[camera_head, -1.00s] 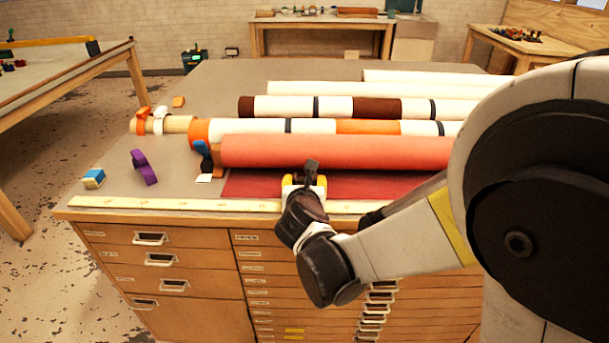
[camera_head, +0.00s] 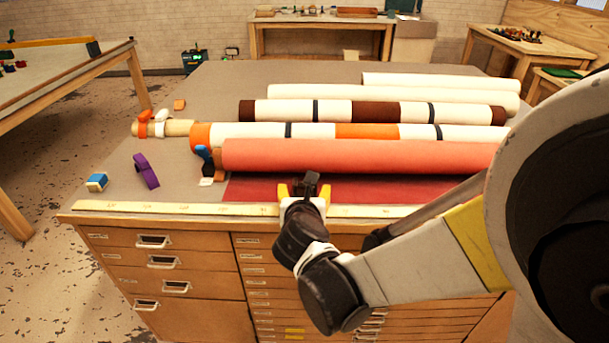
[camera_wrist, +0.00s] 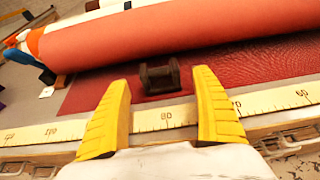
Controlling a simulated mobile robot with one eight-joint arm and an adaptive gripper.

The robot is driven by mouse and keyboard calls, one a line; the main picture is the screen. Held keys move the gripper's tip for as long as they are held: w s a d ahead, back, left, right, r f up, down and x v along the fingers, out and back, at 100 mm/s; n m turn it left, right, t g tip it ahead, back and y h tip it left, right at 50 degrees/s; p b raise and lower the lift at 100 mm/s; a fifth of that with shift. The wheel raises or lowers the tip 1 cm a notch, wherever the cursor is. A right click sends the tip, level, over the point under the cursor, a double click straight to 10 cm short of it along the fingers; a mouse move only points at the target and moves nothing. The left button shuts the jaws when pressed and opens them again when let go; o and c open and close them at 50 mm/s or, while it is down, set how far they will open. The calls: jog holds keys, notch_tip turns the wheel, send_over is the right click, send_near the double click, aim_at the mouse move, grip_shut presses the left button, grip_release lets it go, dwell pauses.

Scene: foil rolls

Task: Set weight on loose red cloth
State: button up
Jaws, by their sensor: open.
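The loose red cloth (camera_head: 255,189) lies flat along the front of the table; it also shows in the wrist view (camera_wrist: 235,70). In the head view the weight (camera_head: 310,184) is partly hidden by my gripper. My gripper (camera_wrist: 160,82) is open, with its yellow fingers apart on either side of the weight's near end. Gaps show between the fingers and the weight.
A thick coral roll (camera_head: 360,155) lies right behind the cloth, with several striped and white rolls behind it. A yellow ruler (camera_head: 180,209) runs along the table's front edge. A purple clamp (camera_head: 146,171) and a blue block (camera_head: 97,182) stand at the left.

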jog(key=p+v, duration=0.2)
jog(key=v, duration=0.5)
notch_tip(320, 180, up, 18)
jog(key=d+n+t+y, duration=0.1)
jog(key=n+t+y, duration=0.4)
jog(key=n, duration=1.5)
jog(key=s+d+f+n+g+h, duration=0.4)
jog(key=s+d+f+n+g, duration=0.7)
jog(key=s+d+f+n, duration=0.4)
jog(key=s+d+n, duration=0.1)
jog(key=d, duration=0.1)
jog(key=shift+s+d+g+h, duration=0.3)
jog(key=shift+d, duration=0.05)
jog(key=shift+f, duration=0.1)
